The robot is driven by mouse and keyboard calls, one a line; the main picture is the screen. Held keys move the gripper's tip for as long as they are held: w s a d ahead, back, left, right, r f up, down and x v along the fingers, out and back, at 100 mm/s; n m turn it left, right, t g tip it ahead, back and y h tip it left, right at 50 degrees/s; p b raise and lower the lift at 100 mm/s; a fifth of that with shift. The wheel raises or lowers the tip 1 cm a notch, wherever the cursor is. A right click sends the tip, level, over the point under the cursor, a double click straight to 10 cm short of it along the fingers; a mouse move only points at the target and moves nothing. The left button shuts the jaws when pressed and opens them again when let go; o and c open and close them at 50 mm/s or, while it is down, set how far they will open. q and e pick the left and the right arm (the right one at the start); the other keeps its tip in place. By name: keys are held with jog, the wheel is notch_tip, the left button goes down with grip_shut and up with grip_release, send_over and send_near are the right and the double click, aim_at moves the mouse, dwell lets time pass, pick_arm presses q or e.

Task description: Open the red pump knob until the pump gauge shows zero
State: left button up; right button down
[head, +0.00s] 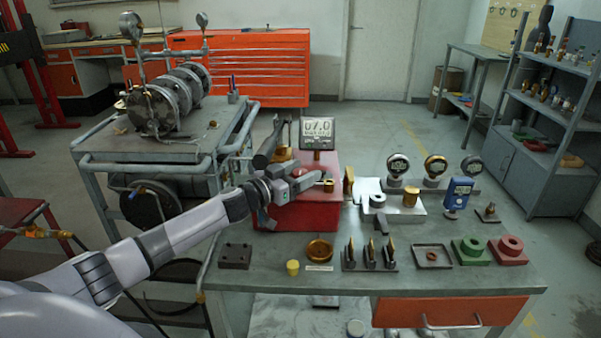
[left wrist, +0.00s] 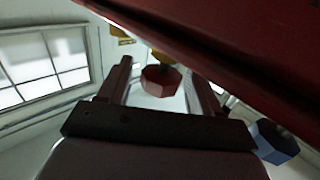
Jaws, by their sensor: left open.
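The red pump body (head: 322,205) stands on the workbench, partly hidden behind my left arm. Its gauge (head: 317,127) stands above it and appears to read 07.0. My left gripper (head: 308,181) is at the front upper part of the pump, its jaws open. In the left wrist view a red faceted knob (left wrist: 160,82) shows between the two open fingers, with a gap on both sides. Whether the fingers reach past it is hard to tell. In the head view the knob is mostly hidden by the gripper. My right gripper is not in view.
The workbench (head: 250,286) holds brass fittings, several dial gauges (head: 398,165), a blue meter (head: 457,193), and green and red blocks (head: 508,250). A cart (head: 145,150) with a valve assembly stands left. Shelves (head: 545,165) stand right. Open floor lies behind the bench.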

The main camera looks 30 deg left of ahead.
pick_arm(q)
jog(key=c, duration=1)
jog(key=shift+o, duration=0.2)
